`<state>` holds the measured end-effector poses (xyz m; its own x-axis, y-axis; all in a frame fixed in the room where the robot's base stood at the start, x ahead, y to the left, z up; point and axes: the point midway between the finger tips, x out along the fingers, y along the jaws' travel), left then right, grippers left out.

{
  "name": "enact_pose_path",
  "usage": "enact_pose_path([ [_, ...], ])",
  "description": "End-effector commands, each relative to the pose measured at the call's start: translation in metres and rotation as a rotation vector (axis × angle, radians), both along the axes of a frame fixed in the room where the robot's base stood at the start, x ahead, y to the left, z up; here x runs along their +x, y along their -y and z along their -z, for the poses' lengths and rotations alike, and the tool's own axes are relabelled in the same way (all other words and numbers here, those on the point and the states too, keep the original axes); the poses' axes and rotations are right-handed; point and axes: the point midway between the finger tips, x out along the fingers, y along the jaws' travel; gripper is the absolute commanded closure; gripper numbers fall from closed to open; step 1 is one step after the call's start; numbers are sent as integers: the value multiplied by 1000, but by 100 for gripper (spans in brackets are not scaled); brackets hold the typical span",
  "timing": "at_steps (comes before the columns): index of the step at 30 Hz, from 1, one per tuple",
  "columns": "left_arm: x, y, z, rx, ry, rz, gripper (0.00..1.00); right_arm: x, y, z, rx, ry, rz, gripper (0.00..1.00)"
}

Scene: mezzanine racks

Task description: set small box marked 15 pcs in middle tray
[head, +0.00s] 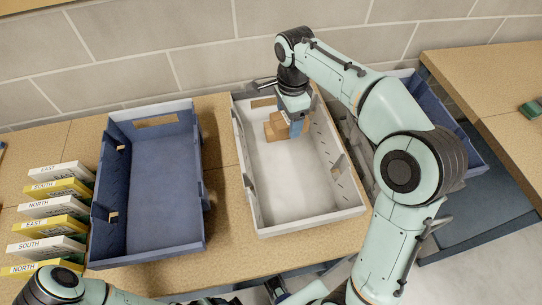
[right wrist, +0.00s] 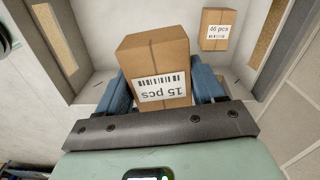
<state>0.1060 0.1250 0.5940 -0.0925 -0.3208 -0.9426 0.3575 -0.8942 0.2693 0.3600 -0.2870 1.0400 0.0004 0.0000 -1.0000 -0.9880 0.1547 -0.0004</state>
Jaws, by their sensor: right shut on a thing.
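The small box marked 15 pcs (right wrist: 158,62) is brown cardboard with a white label, upside down in the right wrist view. My right gripper (right wrist: 162,90) is shut on it, one blue finger on each side. In the head view my right gripper (head: 297,128) reaches down into the far end of the white middle tray (head: 262,232). Brown boxes (head: 277,122) show beside the fingers there. I cannot tell whether the held box touches the tray floor. Of my left arm only links show at the bottom left of the head view; its gripper is not visible.
Another brown box marked 46 pcs (right wrist: 217,30) stands apart from the held one in the tray. A blue tray (head: 152,248) is at left and another (head: 468,150) at right, partly behind my arm. Labelled yellow and white blocks (head: 55,208) line the far left. The middle tray's near half is clear.

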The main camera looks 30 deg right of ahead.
Motion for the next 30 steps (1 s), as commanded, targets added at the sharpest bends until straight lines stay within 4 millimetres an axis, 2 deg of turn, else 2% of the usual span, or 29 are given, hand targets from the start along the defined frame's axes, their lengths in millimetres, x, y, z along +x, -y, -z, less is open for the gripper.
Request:
enact_pose_path([
  [4, -1, 0, 1, 0, -1, 0, 22, -6, 7, -10, 0, 0, 123, 64],
  [8, -2, 0, 4, 0, -3, 0, 22, -8, 8, 0, -1, -3, 156, 64],
  [21, -11, 0, 25, 0, -12, 0, 22, -9, 8, 114, -2, -6, 154, 64],
  [24, -11, 0, 27, 0, -13, 0, 22, -8, 8, 132, -1, -5, 153, 64],
  [30, -12, 0, 28, 0, -13, 0, 22, -7, 8, 148, -2, -2, 153, 64],
])
